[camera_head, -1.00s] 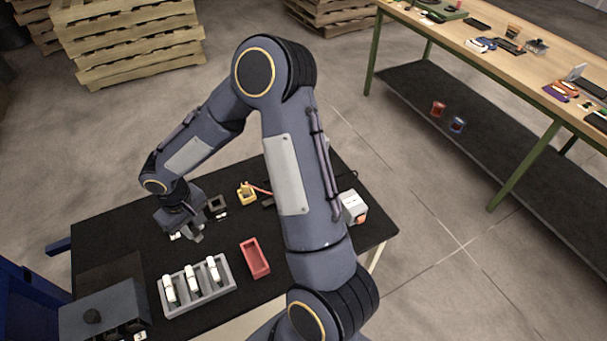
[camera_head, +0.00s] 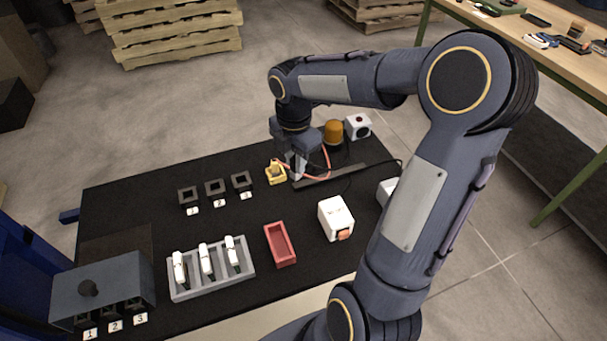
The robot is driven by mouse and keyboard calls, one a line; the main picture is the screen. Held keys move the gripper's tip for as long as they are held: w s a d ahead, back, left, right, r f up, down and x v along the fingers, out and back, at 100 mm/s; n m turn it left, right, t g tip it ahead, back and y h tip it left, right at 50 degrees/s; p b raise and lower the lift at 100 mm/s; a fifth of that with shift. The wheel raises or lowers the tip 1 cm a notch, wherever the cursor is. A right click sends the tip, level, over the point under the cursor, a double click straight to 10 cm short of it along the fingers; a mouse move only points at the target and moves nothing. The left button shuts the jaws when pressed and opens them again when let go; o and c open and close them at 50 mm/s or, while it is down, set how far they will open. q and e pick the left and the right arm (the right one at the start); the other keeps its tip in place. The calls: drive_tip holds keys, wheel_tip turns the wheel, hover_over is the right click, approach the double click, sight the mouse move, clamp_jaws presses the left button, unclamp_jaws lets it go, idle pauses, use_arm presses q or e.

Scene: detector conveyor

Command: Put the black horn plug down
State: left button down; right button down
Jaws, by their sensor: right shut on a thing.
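My right gripper (camera_head: 297,172) points down low over the black table, just right of a small yellow block (camera_head: 276,174). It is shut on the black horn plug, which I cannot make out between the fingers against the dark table. A thin red cable (camera_head: 329,165) loops beside the fingers, and a long dark bar (camera_head: 335,176) lies just right of them. My left gripper is not in view.
Three black square holders (camera_head: 215,188) stand at the left. A grey rack (camera_head: 210,289) with three white pieces, a red tray (camera_head: 280,245) and a white box (camera_head: 336,219) stand in front. An amber dome (camera_head: 333,131) and a white button box (camera_head: 358,126) stand behind.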

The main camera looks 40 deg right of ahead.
drive_tip(key=w+d+f+n, duration=0.1)
drive_tip(key=w+d+f, duration=0.2)
drive_tip(key=w+d+f+n+p, duration=0.1)
drive_tip(key=w+d+f, duration=0.2)
drive_tip(key=w+d+f+n+p, duration=0.1)
drive_tip(key=w+d+f+n, duration=0.1)
drive_tip(key=w+d+f, duration=0.1)
drive_tip(key=shift+w+d, duration=0.3)
drive_tip(key=shift+d, duration=0.1)
wheel_tip(320, 180, down, 3)
drive_tip(key=shift+r, duration=0.1)
